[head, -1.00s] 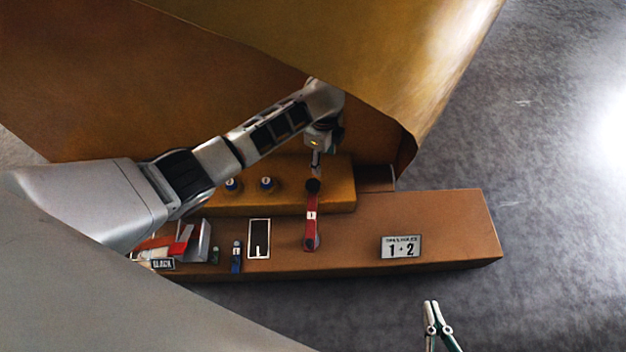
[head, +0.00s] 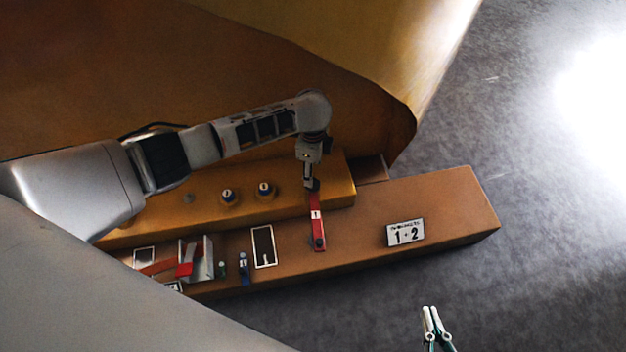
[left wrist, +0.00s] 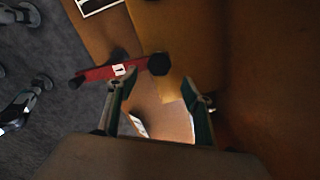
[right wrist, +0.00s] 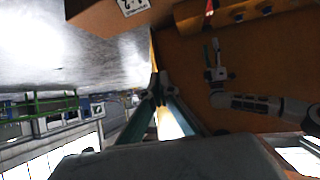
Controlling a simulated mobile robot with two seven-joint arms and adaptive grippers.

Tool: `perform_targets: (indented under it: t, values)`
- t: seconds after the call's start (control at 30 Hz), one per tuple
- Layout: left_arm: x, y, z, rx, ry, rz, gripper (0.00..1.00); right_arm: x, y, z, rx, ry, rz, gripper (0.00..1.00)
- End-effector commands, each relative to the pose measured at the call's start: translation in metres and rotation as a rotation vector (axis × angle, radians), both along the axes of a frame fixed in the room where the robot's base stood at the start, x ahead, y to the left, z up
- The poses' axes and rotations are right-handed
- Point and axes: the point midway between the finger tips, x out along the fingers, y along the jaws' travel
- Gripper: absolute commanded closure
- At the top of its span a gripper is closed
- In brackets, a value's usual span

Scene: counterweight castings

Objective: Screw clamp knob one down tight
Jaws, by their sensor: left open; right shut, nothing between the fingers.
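A red bar (head: 317,215) marked 1 spans from the tan ledge to the brass-coloured block, with a dark round knob (head: 313,185) at its upper end and a dark end piece (head: 319,243) at its lower end. The bar (left wrist: 105,72) and knob (left wrist: 158,64) also show in the left wrist view. My left gripper (left wrist: 158,92) is open; the knob appears just beyond its fingertips, and contact cannot be told. In the head view, my left gripper (head: 309,178) hides part of the knob area. My right gripper (head: 429,312) is shut and empty, away from the ledge.
Two blue-rimmed, white-topped knobs (head: 228,196) (head: 265,189) stand on the block (head: 200,212). The ledge (head: 455,215) carries a 1-2 sign (head: 405,233), a black framed panel (head: 264,247), and red and grey parts (head: 195,258). A large brown-gold casting (head: 330,45) rises behind. Grey floor is clear at right.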

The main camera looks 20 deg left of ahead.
Motion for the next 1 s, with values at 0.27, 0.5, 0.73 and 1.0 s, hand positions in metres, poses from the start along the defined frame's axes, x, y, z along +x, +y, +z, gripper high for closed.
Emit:
perform_targets:
  t: [0.27,0.5,0.73,1.0]
  values:
    - [-0.008,0.001,-0.057,0.003,0.017,-0.001,0.50,0.006,0.018,0.006,0.081,-0.014,-0.008,1.00]
    - [-0.004,0.001,-0.070,0.001,0.008,-0.001,0.50,0.017,0.026,0.025,0.148,-0.050,-0.034,1.00]
    - [-0.001,0.001,-0.067,0.001,0.002,-0.001,0.50,0.019,0.026,0.028,0.152,-0.057,-0.034,1.00]
    - [-0.002,0.001,-0.068,0.002,0.003,-0.001,0.88,0.016,0.026,0.025,0.148,-0.049,-0.032,1.00]
